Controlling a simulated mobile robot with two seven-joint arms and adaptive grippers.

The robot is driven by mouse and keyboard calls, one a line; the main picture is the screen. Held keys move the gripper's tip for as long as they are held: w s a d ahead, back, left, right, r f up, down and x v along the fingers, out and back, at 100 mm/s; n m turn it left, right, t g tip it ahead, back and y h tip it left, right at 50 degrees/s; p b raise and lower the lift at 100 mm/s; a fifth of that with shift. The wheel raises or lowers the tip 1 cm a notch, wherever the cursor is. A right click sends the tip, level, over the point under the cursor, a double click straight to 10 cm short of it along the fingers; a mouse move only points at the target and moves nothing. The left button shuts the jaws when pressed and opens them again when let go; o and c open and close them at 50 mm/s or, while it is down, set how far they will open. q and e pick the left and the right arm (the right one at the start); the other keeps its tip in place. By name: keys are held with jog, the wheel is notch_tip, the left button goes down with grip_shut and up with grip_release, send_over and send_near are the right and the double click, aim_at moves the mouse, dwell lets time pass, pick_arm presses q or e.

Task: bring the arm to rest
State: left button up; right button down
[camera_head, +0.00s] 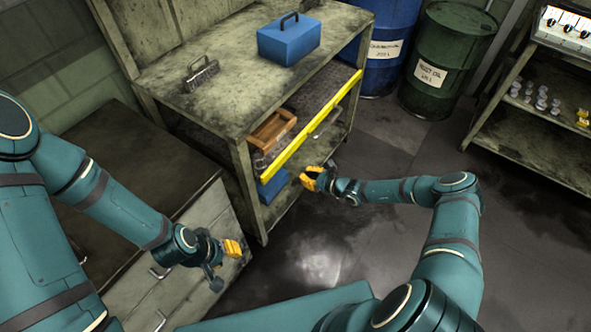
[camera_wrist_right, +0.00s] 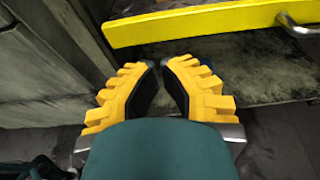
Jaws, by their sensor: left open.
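My right arm reaches in from the right in the head view. Its gripper (camera_head: 312,178), with yellow fingers, is in front of the lower part of the workbench, near the yellow bar (camera_head: 312,127). In the right wrist view the two fingertips (camera_wrist_right: 159,66) lean close together with a narrow gap and nothing visible between them. The yellow bar also shows just beyond them (camera_wrist_right: 215,22). My left gripper (camera_head: 234,248) is open and empty, in front of the grey cabinet (camera_head: 205,208) at the left.
The workbench (camera_head: 235,100) carries a blue toolbox (camera_head: 288,42) and a dark metal piece (camera_head: 201,76). A wooden box (camera_head: 272,130) sits on the shelf below. Blue (camera_head: 386,50) and green (camera_head: 444,65) drums stand behind. The floor (camera_head: 385,150) in the middle is clear.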

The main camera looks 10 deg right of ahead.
jog(key=shift+v, duration=1.25)
jog(key=shift+a, duration=0.1)
jog(key=s+a+r+n+g, duration=0.3)
jog(key=s+a+n+g, duration=0.6)
jog(key=s+a+n, duration=0.35)
jog(key=s+d+r+n+h, duration=0.1)
jog(key=s+r+n+h, duration=0.4)
jog(key=s+r+n, duration=0.5)
jog(key=s+n, duration=0.2)
jog(key=n, duration=0.1)
jog(key=shift+s+d+n, duration=0.15)
jog(key=shift+s+n, duration=0.15)
jog(key=shift+n, duration=0.05)
